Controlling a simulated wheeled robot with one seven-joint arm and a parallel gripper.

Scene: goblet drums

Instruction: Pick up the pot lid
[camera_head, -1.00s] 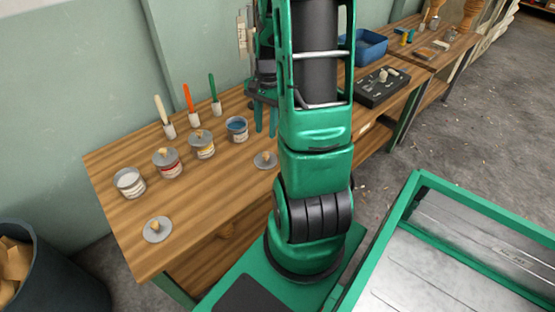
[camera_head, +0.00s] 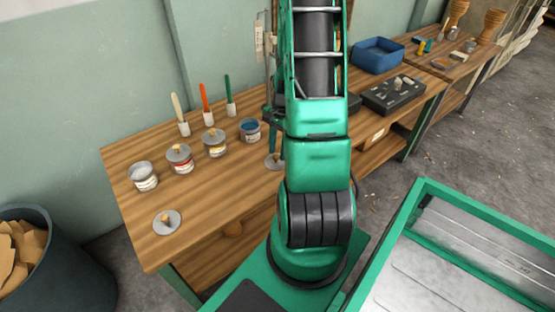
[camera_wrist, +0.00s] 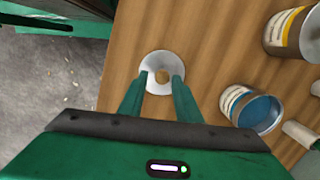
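A round grey lid with a small wooden knob (camera_wrist: 162,76) lies flat on the wooden workbench in the wrist view. It also shows in the head view (camera_head: 271,162), partly hidden by my arm. My gripper (camera_wrist: 158,82) is open, with its two green fingers apart over the lid, one on either side of the knob. Whether the fingers touch the lid cannot be told. A second grey lid (camera_head: 167,222) with a wooden knob lies near the bench's front left corner, away from my gripper.
An open blue paint pot (camera_head: 250,131) stands near the lid, also in the wrist view (camera_wrist: 252,108). Yellow (camera_head: 215,143) and red (camera_head: 180,159) pots wear lids; a white pot (camera_head: 143,176) is open. Three brushes stand behind. A black case (camera_head: 394,95) lies to the right.

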